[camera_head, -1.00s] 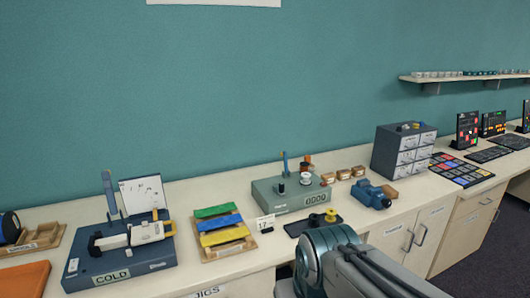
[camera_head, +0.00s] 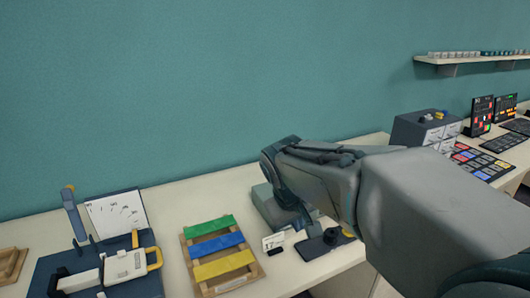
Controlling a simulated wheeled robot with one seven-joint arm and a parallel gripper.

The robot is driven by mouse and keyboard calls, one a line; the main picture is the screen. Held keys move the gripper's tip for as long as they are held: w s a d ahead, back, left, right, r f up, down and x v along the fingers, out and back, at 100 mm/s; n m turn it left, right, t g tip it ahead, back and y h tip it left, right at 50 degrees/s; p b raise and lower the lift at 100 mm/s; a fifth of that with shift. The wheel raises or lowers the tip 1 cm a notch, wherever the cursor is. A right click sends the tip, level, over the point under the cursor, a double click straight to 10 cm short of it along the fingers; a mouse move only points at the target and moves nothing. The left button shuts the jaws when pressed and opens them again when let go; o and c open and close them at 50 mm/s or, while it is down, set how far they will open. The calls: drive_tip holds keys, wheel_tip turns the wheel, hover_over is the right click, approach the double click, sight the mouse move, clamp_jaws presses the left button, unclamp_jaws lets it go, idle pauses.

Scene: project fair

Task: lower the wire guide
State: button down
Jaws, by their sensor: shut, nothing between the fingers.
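The grey-green winder box (camera_head: 266,209) stands on the bench, mostly hidden behind my arm. Only its left part shows. I cannot make out the wire guide now; the upright blue piece and the knobs on top of the box are covered by my arm. My arm reaches in from the right, and its dark joint sits in front of the box in the picture. I cannot see my gripper's fingers. Whether any part of my arm touches the box cannot be told.
A wooden tray (camera_head: 190,262) with green, blue and yellow bars lies left of the box. A blue jig (camera_head: 150,285) with an upright lever and a white card is further left. A small white card (camera_head: 272,241) and dark mat (camera_head: 312,250) lie in front. Drawers (camera_head: 428,130) stand right.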

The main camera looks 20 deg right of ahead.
drive_tip(key=w+d+f+n+t+h+b, duration=0.1)
drive_tip(key=w+d+f+n+h, duration=0.15)
drive_tip(key=w, duration=0.85)
drive_tip(key=w+d+f+n+t+h+b, duration=0.1)
drive_tip(key=w+h, duration=0.2)
drive_tip(key=w, duration=0.8)
drive_tip(key=w+d+f+n+t+h+b, duration=0.1)
drive_tip(key=w+d+n+h, duration=0.15)
drive_tip(key=w, duration=0.95)
drive_tip(key=w+a+f+n+t+h, duration=0.2)
drive_tip(key=w+a+f+t, duration=0.2)
drive_tip(key=w, duration=0.5)
drive_tip(key=w+d+p, duration=0.2)
drive_tip(key=d+p, duration=0.1)
drive_tip(key=d, duration=0.5)
drive_tip(key=shift+w+d+f+p, duration=0.25)
drive_tip(key=shift+d+p, duration=0.05)
drive_tip(key=shift+d, duration=0.05)
drive_tip(key=shift+f+b, duration=0.1)
drive_tip(key=shift+b, duration=0.55)
drive_tip(key=shift+s+h+b, duration=0.15)
drive_tip(key=shift+h+b, duration=0.15)
drive_tip(key=shift+b, duration=0.1)
